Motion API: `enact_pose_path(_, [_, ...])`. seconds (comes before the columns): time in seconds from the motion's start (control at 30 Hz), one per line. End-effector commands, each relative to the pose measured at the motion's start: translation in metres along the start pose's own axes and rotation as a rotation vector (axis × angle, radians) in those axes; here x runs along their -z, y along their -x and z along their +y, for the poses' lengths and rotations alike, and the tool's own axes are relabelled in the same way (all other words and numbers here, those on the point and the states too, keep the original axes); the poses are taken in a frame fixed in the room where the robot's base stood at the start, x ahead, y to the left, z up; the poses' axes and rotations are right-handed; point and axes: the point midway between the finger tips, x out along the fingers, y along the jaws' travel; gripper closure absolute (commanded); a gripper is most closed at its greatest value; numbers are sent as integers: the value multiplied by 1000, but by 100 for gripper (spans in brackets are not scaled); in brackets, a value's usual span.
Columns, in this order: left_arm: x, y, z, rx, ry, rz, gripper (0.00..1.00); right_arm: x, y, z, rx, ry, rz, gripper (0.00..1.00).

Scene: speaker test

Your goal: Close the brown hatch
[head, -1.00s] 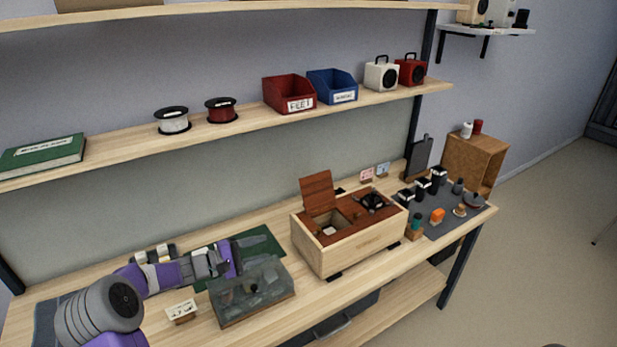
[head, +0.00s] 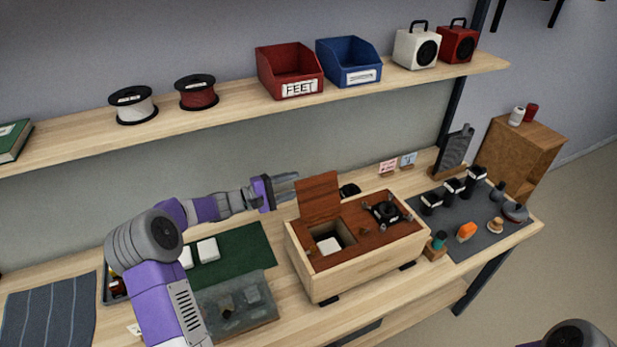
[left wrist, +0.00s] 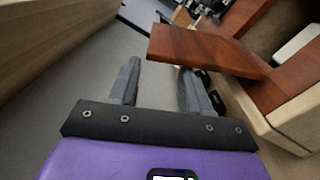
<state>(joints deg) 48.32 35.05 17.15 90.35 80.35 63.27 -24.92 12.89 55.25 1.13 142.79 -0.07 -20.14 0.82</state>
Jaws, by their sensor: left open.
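The brown hatch (head: 319,196) stands open, upright at the left rear of the wooden speaker box (head: 350,262). Beside it the box's top has a square opening with a white block (head: 329,245) inside. My left gripper (head: 290,184) is open and empty, just left of and behind the hatch's upper part. My right gripper is not in view.
A green mat (head: 232,252) and a translucent tray (head: 236,304) lie left of the box. A grey mat (head: 478,232) with several small parts lies right. The shelf (head: 225,110) runs above and behind.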

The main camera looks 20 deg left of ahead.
Motion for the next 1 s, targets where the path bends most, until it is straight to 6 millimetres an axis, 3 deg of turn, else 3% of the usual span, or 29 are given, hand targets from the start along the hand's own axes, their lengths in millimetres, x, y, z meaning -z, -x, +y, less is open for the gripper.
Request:
enact_pose_path(0.1, [-1, -22, -1, 0, 1, -5, 52, 1, -1, 0, 0, 0, 1, 52])
enact_pose_path(0.3, [0, -42, 0, 0, 1, -2, 52, 1, -2, 1, 0, 0, 2, 52])
enact_pose_path(0.63, [0, -47, 0, 0, 0, 0, 52, 1, -2, 0, 0, 0, 2, 52])
enact_pose_path(0.93, [0, -46, 0, 1, 0, -1, 97, 1, -2, 0, 0, 0, 2, 52])
enact_pose_path(1.0, [0, -46, 0, 1, 0, -1, 100, 1, -2, 0, 0, 0, 2, 52])
